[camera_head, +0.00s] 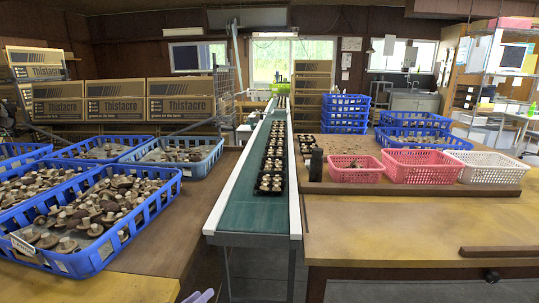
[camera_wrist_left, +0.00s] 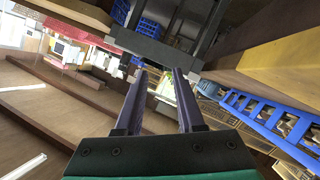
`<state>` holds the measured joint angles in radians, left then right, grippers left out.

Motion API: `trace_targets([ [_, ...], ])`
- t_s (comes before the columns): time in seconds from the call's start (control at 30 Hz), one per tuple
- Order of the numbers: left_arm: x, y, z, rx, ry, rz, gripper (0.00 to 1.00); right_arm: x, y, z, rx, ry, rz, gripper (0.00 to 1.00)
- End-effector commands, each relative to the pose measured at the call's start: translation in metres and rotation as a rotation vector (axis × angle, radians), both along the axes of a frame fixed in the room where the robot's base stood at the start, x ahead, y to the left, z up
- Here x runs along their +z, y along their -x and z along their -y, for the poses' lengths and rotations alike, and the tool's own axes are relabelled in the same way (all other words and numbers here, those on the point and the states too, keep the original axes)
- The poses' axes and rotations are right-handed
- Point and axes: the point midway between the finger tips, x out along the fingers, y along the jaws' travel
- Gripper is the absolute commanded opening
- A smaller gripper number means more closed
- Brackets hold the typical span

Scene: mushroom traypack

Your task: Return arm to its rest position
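My left gripper (camera_head: 198,296) barely shows at the bottom edge of the head view, left of the conveyor's near end. In the left wrist view the same gripper (camera_wrist_left: 160,88) has its two purple-grey fingers apart, with nothing held between them. It is clear of the mushrooms and trays. The rest of my left arm is out of the head view. My right gripper is in neither view.
A green conveyor (camera_head: 247,217) carries black trays of mushrooms (camera_head: 271,182). Blue crates of mushrooms (camera_head: 122,243) fill the left table. Pink baskets (camera_head: 420,180) and a white basket (camera_head: 490,178) stand on the right table (camera_head: 400,232), whose front is mostly clear.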

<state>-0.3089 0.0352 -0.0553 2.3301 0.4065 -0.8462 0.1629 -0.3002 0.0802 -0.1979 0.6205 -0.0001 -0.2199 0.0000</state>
Motion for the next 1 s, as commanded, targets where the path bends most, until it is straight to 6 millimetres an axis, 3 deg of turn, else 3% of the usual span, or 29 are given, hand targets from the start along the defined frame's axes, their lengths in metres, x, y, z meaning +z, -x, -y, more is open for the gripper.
trace_targets([
  [0.03, -0.027, 0.022, -0.003, -0.033, -0.108, -0.109, 0.38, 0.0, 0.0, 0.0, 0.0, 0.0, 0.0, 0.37],
  [0.1, -0.059, 0.053, -0.011, -0.074, -0.244, -0.253, 0.38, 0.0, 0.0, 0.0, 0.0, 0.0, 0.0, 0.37],
  [0.2, -0.089, 0.096, -0.027, -0.119, -0.399, -0.432, 0.38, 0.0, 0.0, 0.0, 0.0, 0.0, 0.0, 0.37],
  [0.4, -0.12, 0.178, -0.061, -0.188, -0.633, -0.743, 0.38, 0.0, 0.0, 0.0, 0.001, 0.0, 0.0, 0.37],
  [0.43, -0.123, 0.184, -0.065, -0.195, -0.653, -0.774, 0.38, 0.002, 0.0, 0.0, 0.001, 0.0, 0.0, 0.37],
  [0.57, -0.163, 0.173, -0.062, -0.202, -0.645, -0.787, 0.38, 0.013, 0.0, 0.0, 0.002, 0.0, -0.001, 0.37],
  [0.77, -0.234, 0.176, -0.06, -0.22, -0.645, -0.822, 0.38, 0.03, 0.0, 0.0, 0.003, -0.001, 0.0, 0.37],
  [0.87, -0.282, 0.193, -0.062, -0.234, -0.647, -0.849, 0.38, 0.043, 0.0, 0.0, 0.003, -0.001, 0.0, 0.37],
  [1.0, -0.351, 0.246, -0.07, -0.257, -0.653, -0.895, 0.38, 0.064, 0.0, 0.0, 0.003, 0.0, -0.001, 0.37],
])
